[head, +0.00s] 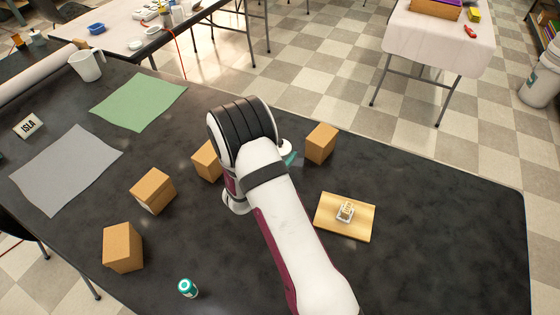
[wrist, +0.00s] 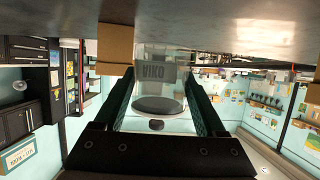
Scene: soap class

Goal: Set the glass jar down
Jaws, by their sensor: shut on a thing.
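My gripper shows in the wrist view (wrist: 158,105), where the picture is upside down and the table is at the top. Its two dark green fingers are shut on the sides of the glass jar (wrist: 160,80). The jar is clear, with a dark round disc at its lower end in the picture. I cannot tell whether the jar touches the table. In the head view my arm hides most of the gripper and the jar; a small teal piece and a pale round shape show just right of the wrist.
On the dark table (head: 440,220) are several cardboard boxes, one close right of my gripper (head: 321,143) and one close left (head: 207,160). A wooden board (head: 345,216) holds a small white frame. A teal-capped bottle (head: 187,288) stands in front. The table's right side is clear.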

